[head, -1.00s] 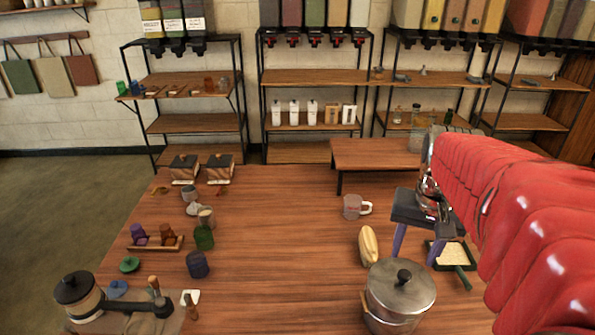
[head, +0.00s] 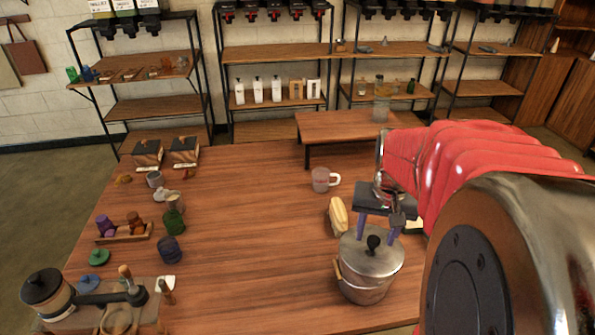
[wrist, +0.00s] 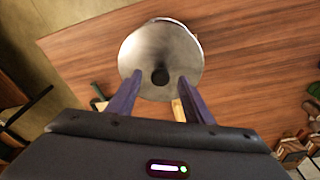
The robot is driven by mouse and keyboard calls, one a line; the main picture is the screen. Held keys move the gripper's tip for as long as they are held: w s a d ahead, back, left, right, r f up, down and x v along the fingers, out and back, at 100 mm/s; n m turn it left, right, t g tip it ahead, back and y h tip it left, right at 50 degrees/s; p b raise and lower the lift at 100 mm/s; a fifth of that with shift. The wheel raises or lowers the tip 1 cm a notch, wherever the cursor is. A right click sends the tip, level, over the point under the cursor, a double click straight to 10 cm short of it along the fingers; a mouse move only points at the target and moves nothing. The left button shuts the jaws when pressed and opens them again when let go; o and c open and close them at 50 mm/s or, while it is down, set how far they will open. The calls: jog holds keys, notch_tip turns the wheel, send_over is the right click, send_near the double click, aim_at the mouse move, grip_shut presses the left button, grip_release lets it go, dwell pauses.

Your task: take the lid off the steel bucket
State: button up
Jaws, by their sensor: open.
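The steel bucket (head: 362,290) stands upright near the table's front right in the head view. Its steel lid (head: 357,258) is on top, with a black knob (head: 374,243) in the middle. My gripper (head: 376,228) is open, fingers pointing down just behind the knob in the picture. In the wrist view the lid (wrist: 160,50) is beyond the fingertips, and the knob (wrist: 160,76) shows between the two purple fingers of my gripper (wrist: 160,78). I see no contact with the knob. The lid hides the inside of the bucket.
A yellow-handled brush-like item (head: 338,216) lies close behind the bucket. A clear mug (head: 325,180) stands farther back. A pot-like grinder (head: 50,290), several small jars and a green lid (head: 97,257) are on the left. The table's middle is clear.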

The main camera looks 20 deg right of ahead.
jog(key=shift+f, duration=0.6)
grip_shut()
dwell(0.4)
